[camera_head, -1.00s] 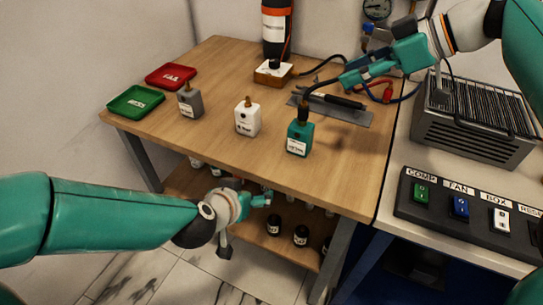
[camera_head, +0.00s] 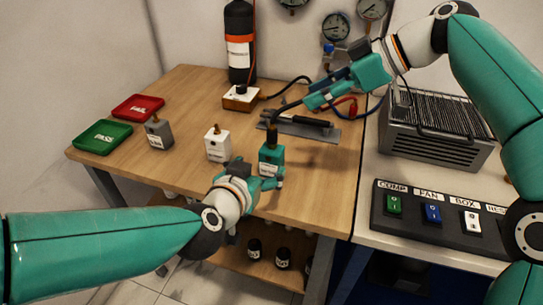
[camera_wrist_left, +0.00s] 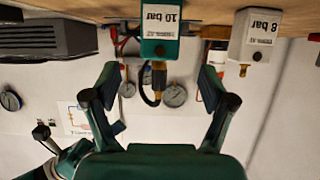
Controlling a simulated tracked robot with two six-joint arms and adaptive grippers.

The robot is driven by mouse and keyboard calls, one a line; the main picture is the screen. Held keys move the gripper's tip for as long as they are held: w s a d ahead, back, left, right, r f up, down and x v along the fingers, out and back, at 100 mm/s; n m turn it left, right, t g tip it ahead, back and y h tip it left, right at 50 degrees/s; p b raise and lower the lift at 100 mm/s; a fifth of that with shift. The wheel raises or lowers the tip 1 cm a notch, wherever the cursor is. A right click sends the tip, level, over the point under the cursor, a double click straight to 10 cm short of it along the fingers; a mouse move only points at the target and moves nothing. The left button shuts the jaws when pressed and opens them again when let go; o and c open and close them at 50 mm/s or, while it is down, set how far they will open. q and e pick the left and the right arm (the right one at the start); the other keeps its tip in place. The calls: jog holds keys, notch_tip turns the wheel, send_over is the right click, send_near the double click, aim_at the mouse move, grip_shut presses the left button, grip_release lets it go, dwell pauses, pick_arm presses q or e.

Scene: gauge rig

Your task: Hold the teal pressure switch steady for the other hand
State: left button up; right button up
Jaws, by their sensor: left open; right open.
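The teal pressure switch (camera_head: 270,158) stands upright near the front edge of the wooden table. It is labelled 10 bar in the left wrist view (camera_wrist_left: 160,22), where the picture is upside down. Its brass fitting (camera_wrist_left: 158,75) shows between my left fingers, with a black hose by it. My left gripper (camera_head: 262,174) is open just in front of the switch, and its fingertips (camera_wrist_left: 160,78) are spread with space on both sides.
A white switch (camera_head: 217,146) labelled 8 bar stands left of the teal one, and a grey switch (camera_head: 158,133) further left. Green (camera_head: 103,137) and red (camera_head: 138,107) trays lie at the left. A grey plate (camera_head: 318,130) with a black-handled tool lies behind.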

aim_at(269, 160)
pick_arm(q)
jog(key=x, duration=0.9)
jog(key=c, duration=1.5)
